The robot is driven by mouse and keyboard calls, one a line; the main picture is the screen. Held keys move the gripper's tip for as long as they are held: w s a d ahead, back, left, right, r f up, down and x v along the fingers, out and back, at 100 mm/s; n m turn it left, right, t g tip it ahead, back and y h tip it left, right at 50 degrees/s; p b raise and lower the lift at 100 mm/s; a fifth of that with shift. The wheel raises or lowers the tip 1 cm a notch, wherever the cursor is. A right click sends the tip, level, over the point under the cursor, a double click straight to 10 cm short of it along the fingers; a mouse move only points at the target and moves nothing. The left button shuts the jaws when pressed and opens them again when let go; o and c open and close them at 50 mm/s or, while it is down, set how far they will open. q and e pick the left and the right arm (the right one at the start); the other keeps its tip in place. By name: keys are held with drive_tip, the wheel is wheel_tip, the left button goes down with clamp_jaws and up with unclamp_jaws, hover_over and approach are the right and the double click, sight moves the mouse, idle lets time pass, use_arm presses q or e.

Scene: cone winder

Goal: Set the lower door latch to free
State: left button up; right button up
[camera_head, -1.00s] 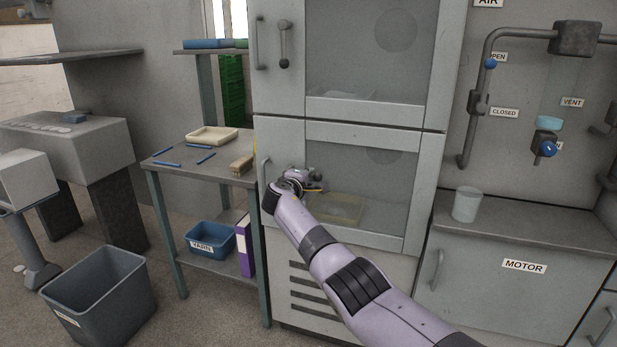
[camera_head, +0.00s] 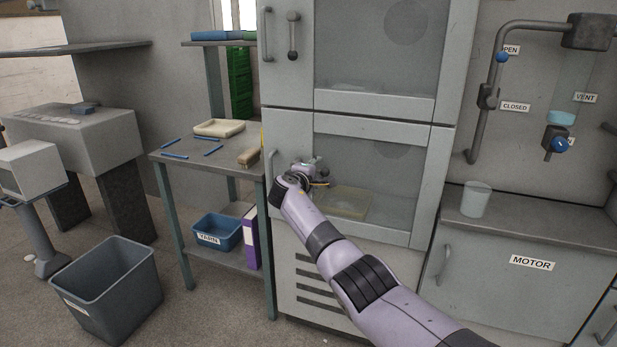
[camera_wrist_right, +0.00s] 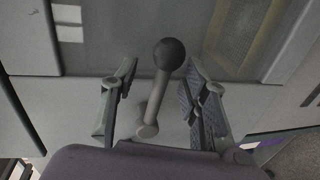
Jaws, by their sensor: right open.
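The lower door (camera_head: 425,180) of the grey cabinet is shut. Its latch (camera_wrist_right: 168,55), a grey lever with a dark ball knob, shows in the right wrist view. There the right gripper (camera_wrist_right: 162,66) is open, with one finger on each side of the lever. A gap shows between the lever and each finger. In the head view the right gripper (camera_head: 312,170) is in front of the lower door's left part and hides the latch. My left gripper is not in view.
The lower door's bar handle (camera_head: 271,172) is just left of the gripper. The upper door has its own latch (camera_head: 293,36). A side table (camera_head: 205,165) stands left of the cabinet, and a counter with a cup (camera_head: 475,200) stands at right.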

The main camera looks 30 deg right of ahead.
drive_tip(key=v, duration=1.1)
drive_tip(key=shift+s+a, duration=0.15)
drive_tip(key=shift+s, duration=0.05)
